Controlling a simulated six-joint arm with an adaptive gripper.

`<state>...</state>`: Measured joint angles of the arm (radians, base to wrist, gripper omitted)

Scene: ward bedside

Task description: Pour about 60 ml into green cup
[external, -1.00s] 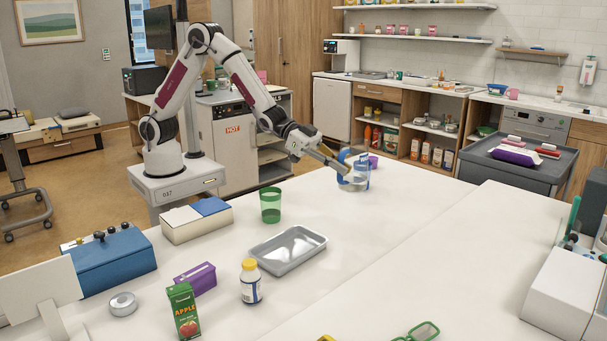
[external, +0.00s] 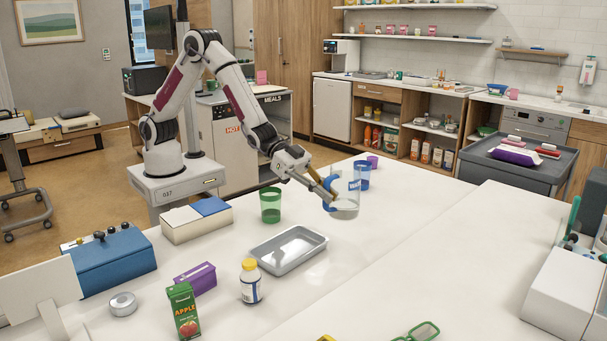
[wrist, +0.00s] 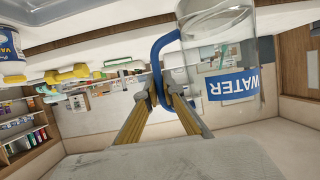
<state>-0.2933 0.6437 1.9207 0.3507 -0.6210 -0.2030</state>
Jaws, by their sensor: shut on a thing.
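My gripper (external: 325,188) is shut on the blue handle of a clear water jug (external: 346,192). In the wrist view my gripper (wrist: 150,93) has its yellowish fingers closed on the handle, and the jug (wrist: 205,50) with its blue WATER label shows upside down. The jug looks roughly upright above the white table, with clear liquid low in it. The green cup (external: 270,205) is a translucent tumbler standing upright on the table, left of the jug and apart from it. I cannot make out any liquid in the cup.
A metal tray (external: 289,264) lies in front of the cup and jug. A box with a blue lid (external: 196,220) is left of the cup. A blue cup (external: 362,176) and a purple cup (external: 373,161) stand behind the jug. The table's right side is mostly clear.

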